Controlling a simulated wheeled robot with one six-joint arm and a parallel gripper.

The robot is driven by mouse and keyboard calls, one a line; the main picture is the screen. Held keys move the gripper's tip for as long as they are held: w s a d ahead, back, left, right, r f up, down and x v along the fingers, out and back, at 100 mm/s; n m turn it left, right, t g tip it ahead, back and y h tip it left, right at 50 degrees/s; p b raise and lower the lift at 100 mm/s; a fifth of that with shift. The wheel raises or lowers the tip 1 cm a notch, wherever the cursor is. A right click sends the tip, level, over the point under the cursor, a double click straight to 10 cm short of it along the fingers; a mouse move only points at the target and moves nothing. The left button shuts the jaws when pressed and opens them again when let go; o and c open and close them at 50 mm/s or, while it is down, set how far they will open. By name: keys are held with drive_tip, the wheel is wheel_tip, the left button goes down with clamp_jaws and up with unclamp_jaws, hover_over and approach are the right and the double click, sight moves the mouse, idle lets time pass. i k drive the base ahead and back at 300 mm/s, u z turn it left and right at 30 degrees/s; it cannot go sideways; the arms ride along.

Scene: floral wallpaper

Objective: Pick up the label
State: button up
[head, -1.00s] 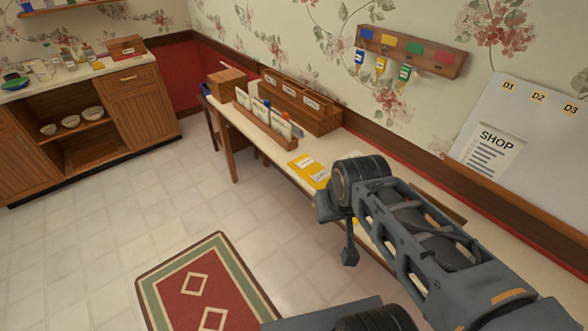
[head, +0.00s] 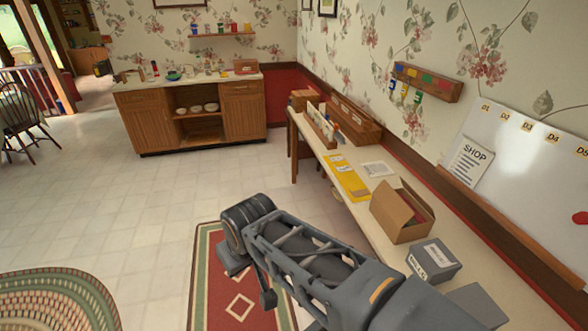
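Small white labels (head: 340,160) lie on a yellow sheet (head: 352,187) on the long narrow table (head: 366,212) along the right wall. Their writing is too small to read, and I cannot tell which one is the task's label. My arm reaches in from the lower right, with a thick joint at its upper left end. A dark part (head: 267,298) hangs below the arm and may belong to my gripper; its fingers are not clear. The arm is over the floor, left of the table and apart from the labels.
An open cardboard box (head: 402,212), a grey labelled box (head: 433,261) and a white paper (head: 378,169) are on the table. Wooden organizers (head: 352,122) stand at its far end. A whiteboard (head: 520,165) leans behind.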

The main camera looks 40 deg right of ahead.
sight(337, 158)
drive_tip(key=u, duration=0.15)
drive_tip(key=i, duration=0.9)
drive_tip(key=z, duration=0.6)
drive_tip(key=i, duration=1.55)
drive_tip(key=z, duration=1.75)
drive_tip(key=i, duration=0.75)
drive_tip(key=z, duration=0.7)
